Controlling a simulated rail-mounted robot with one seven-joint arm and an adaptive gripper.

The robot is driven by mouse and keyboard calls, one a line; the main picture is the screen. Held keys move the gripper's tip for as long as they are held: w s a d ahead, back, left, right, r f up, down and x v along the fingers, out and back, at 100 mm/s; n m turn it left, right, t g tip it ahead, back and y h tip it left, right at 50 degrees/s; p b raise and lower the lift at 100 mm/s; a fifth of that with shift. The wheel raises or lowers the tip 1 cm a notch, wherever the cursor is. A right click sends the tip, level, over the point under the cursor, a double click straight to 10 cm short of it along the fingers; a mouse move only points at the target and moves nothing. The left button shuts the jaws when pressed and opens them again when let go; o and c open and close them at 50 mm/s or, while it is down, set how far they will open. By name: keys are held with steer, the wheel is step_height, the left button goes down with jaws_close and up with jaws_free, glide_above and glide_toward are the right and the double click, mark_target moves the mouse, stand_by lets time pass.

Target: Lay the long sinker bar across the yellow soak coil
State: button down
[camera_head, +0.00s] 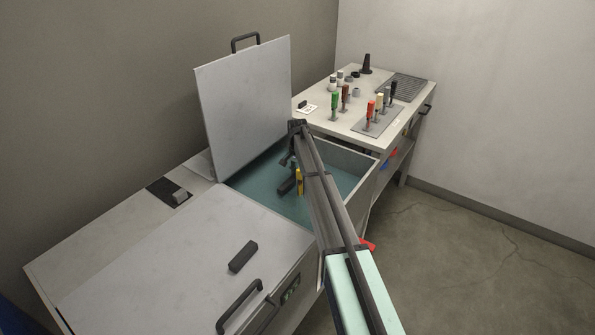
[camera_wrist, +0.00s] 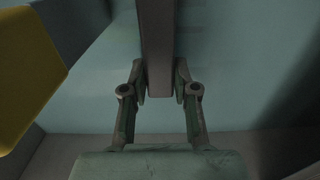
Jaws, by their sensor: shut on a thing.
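My gripper (camera_wrist: 160,88) is shut on a long dark grey bar, taken to be the long sinker bar (camera_wrist: 158,40), which runs from between the fingers toward the top of the wrist view. In the head view a dark bar (camera_head: 287,187) shows at my arm's end, inside the open tank. The yellow soak coil (camera_head: 299,182) shows beside it, partly behind my arm. In the wrist view a large yellow surface (camera_wrist: 27,78) is close at the left, apart from the bar. I cannot tell their height difference.
The open tank (camera_head: 345,160) has blue-green insides and a raised lid (camera_head: 245,95) on its left. A short dark block (camera_head: 243,256) lies on the closed front lid (camera_head: 165,265). Behind stands a bench (camera_head: 350,120) with several coloured cable samples.

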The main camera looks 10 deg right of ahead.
steer(key=shift+f+b, duration=1.2)
steer(key=shift+f, duration=2.75)
steer(key=shift+f, duration=0.45)
steer(key=c, duration=0.8)
jaws_free()
step_height(320, 180, up, 12)
steer(key=shift+f, duration=0.2)
step_height(320, 180, up, 20)
steer(key=p, duration=0.8)
steer(key=shift+r+p, duration=0.2)
steer(key=shift+p, duration=0.1)
